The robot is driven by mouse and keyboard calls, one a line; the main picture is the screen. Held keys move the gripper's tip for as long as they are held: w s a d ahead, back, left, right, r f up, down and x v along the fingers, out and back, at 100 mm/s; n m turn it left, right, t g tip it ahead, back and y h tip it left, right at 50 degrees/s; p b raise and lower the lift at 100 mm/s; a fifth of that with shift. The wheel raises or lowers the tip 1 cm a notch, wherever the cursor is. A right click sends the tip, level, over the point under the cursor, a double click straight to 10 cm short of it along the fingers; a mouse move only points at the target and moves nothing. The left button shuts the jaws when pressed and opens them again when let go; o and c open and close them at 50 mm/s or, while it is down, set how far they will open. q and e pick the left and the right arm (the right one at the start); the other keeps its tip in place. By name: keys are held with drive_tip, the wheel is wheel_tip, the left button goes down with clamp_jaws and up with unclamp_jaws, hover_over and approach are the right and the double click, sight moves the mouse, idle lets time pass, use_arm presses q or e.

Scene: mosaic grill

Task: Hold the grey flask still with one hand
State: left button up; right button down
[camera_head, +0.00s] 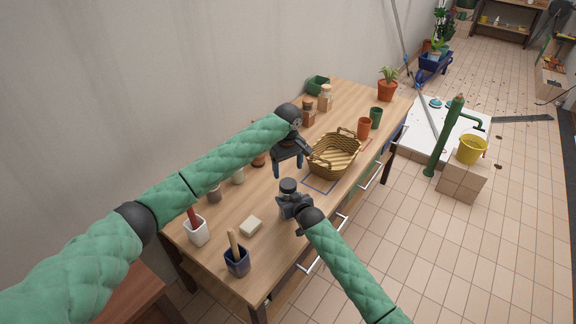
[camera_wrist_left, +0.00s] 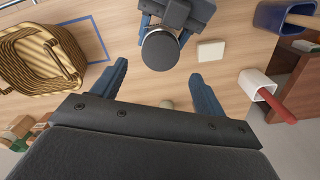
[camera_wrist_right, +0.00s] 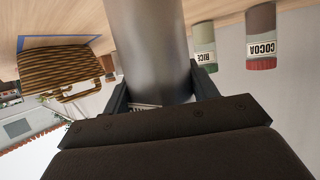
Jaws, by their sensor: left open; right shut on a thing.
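The grey flask (camera_wrist_right: 148,45) is a smooth metal cylinder in the right wrist view. Its dark round lid (camera_head: 288,184) shows in the head view, and from above in the left wrist view (camera_wrist_left: 160,50). My right gripper (camera_head: 292,204) is shut around the flask's body, which hides most of it in the head view. My left gripper (camera_head: 290,168) is open and empty, just behind and above the flask. In the left wrist view its two blue-grey fingers stand apart, with the lid framed between and beyond them.
A wicker basket (camera_head: 335,170) stands to the right, by a blue outline on the table (camera_head: 270,278). A pale block (camera_head: 251,226), a white pot (camera_head: 197,232) and a blue pot (camera_head: 237,262) stand front left. Rice (camera_wrist_right: 203,45) and cocoa (camera_wrist_right: 261,40) jars show in the right wrist view.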

sight(289, 183)
use_arm(q)
drive_tip(key=shift+f, duration=3.7)
drive_tip(key=c, duration=1)
drive_tip(key=m, duration=1.3)
drive_tip(key=shift+m, duration=0.4)
drive_tip(key=o, duration=1.1)
drive_tip(key=shift+d, duration=0.1)
